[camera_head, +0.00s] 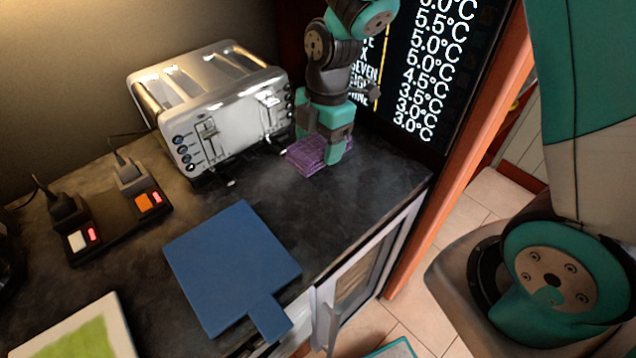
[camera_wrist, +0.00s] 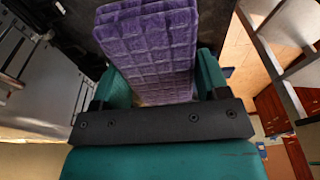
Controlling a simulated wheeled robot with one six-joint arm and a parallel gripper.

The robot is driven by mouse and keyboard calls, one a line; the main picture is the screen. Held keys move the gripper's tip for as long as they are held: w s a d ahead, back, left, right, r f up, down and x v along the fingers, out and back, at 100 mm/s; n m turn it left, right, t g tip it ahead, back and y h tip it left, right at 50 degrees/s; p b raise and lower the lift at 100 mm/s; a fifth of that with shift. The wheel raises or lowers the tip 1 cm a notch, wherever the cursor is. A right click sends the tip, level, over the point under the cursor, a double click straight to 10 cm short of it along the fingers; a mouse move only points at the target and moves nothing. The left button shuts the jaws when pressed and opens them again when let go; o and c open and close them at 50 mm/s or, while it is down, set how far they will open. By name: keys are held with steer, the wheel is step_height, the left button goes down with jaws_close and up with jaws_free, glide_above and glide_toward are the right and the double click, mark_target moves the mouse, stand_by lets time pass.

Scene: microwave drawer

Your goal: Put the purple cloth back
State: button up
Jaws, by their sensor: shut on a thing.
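The purple cloth (camera_head: 307,155) is a folded, waffle-textured bundle at the back right of the dark counter, just right of the toaster. My gripper (camera_head: 323,150) points down over it with its teal fingers on either side. In the wrist view the cloth (camera_wrist: 150,45) stands between the two fingers of my gripper (camera_wrist: 160,82), which is shut on it. The cloth is at or just above the counter top; I cannot tell if it touches. Part of the cloth is hidden behind a finger.
A chrome toaster (camera_head: 225,115) stands close to the left of my gripper. A blue cutting board (camera_head: 230,265) lies at the counter's front. A power strip (camera_head: 118,215) with plugs is at the left. A dark board with temperatures (camera_head: 425,70) stands behind. The counter (camera_head: 375,185) right of the cloth is clear.

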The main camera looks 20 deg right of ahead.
mark_target(318, 199)
step_height(318, 199, down, 13)
steer(key=shift+f+p, duration=0.2)
steer(key=shift+p, duration=0.95)
steer(key=shift+f, duration=0.2)
steer(key=o, duration=1)
steer(key=shift+o, duration=0.2)
steer(key=shift+r, duration=0.15)
steer(key=r+b, duration=0.1)
steer(key=r, duration=0.3)
steer(key=d+r+b, duration=0.1)
steer(key=r, duration=0.3)
steer(key=r+b, duration=0.1)
steer(key=r, duration=0.3)
steer(key=shift+w+d, duration=0.2)
steer(key=shift+d, duration=0.1)
steer(key=s+a+r+m+y, duration=0.1)
steer(key=s+a+r+m, duration=0.2)
steer(key=s+r+m, duration=0.4)
steer(key=s+a+r+m+y, duration=0.1)
steer(key=s+a+r+m, duration=0.2)
steer(key=s+r+m, duration=0.4)
steer(key=s+r, duration=0.2)
steer(key=s, duration=0.3)
steer(key=shift+r+t, duration=0.2)
steer(key=shift+t, duration=0.1)
